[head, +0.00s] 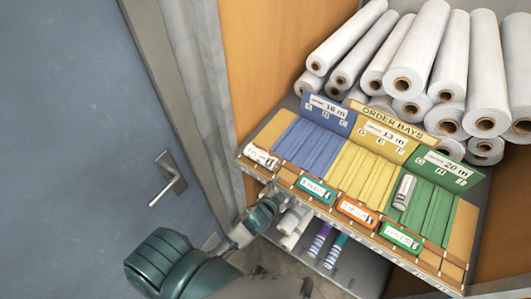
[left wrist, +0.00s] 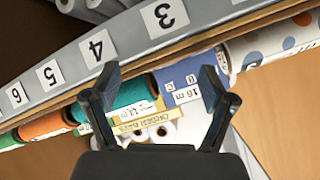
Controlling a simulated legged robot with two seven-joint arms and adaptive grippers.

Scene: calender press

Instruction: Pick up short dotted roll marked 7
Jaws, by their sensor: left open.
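A short white roll (head: 262,157) with a pale label lies at the left end of the front ledge in the head view. A white roll with blue and orange dots (left wrist: 290,42) shows at the upper right of the left wrist view and seems to be the same one; I cannot read a 7 on it. My left gripper (head: 268,205) is below and in front of the ledge, near this roll but apart from it. In the left wrist view its two fingers (left wrist: 158,90) are spread with nothing held between them. My right gripper does not show.
Teal (head: 317,190), orange (head: 357,212) and green (head: 402,238) labelled rolls line the ledge. A grey short roll (head: 404,192) lies on the green bay. Striped rolls (head: 319,240) lie on a shelf below. Large white rolls are stacked behind. A blue door (head: 90,120) stands left.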

